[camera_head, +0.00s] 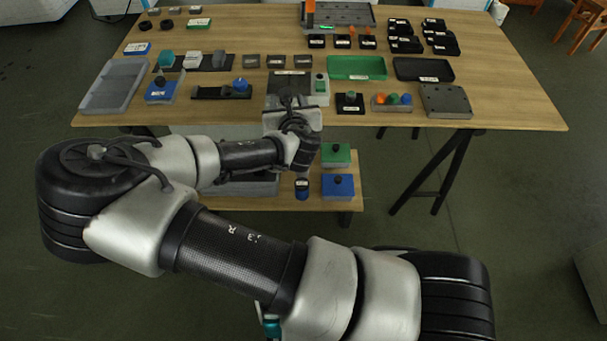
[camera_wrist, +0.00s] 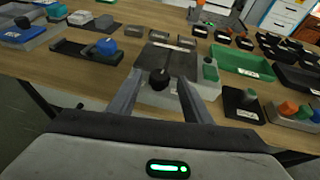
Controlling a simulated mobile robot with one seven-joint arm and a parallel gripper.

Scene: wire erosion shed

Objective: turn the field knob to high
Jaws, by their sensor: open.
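A round black knob (camera_wrist: 158,78) stands on the front of a grey block (camera_wrist: 170,103) with a dark top plate (camera_wrist: 157,57). It appears to be the field knob, but I can read no label or setting on it. My gripper (camera_wrist: 163,75) is open, and the knob shows between its two fingers in the wrist view; I cannot tell whether they touch it. In the head view my gripper (camera_head: 291,108) is at the table's front edge, in front of the dark plate (camera_head: 290,83), and it largely hides the knob.
A black slide with a blue knob (camera_head: 240,85) is to the left. A green tray (camera_head: 357,67) and a black block with a green knob (camera_head: 350,103) are to the right. A lower shelf (camera_head: 323,202) holds boxes.

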